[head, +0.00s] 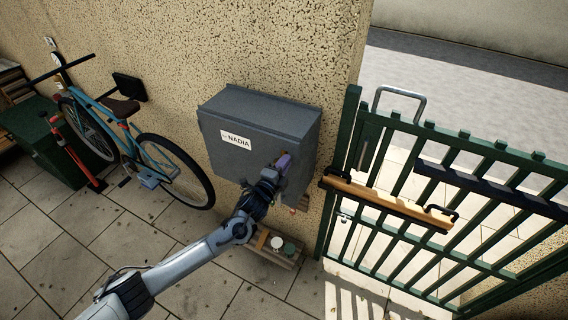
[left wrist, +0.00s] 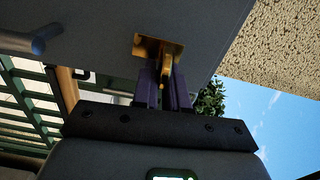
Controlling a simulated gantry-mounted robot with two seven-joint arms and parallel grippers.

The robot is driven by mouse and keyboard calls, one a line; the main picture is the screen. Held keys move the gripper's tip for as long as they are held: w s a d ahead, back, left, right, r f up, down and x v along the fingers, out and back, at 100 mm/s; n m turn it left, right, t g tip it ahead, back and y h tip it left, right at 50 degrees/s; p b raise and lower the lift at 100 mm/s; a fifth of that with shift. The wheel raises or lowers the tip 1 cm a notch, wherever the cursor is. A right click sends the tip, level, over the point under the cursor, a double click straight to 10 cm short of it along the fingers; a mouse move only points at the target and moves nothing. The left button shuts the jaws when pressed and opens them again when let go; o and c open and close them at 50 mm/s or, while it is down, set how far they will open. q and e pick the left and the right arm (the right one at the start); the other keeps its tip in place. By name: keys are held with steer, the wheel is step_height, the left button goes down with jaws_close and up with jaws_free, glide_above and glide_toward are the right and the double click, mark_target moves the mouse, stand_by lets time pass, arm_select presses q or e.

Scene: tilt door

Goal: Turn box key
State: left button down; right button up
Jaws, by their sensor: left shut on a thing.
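A grey metal box (head: 231,162) with a white "NADIA" label (head: 236,140) is mounted on the rough wall. My left gripper (head: 283,162) is at the right part of the box's front face. In the left wrist view the box's grey face (left wrist: 100,32) carries a brass lock plate (left wrist: 144,46). A brass key (left wrist: 167,66) stands out from the plate. The dark purple fingers of my left gripper (left wrist: 163,82) are shut on the key, one on each side. The head view hides the key behind the gripper. My right gripper is not in view.
A green gate (head: 440,165) with a wooden bar (head: 388,203) stands to the right of the box. A low wooden stand (head: 268,253) with small items is below it. A blue bicycle (head: 135,150) and green chest (head: 35,130) are at left. The paved floor in front is clear.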

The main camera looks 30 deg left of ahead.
arm_select(q)
steer(key=shift+f+m, duration=0.1)
steer(key=shift+m, duration=0.3)
steer(key=c, duration=1.2)
jaws_free()
steer(key=shift+c, duration=0.2)
steer(key=s, duration=1.1)
steer(key=shift+b, duration=0.4)
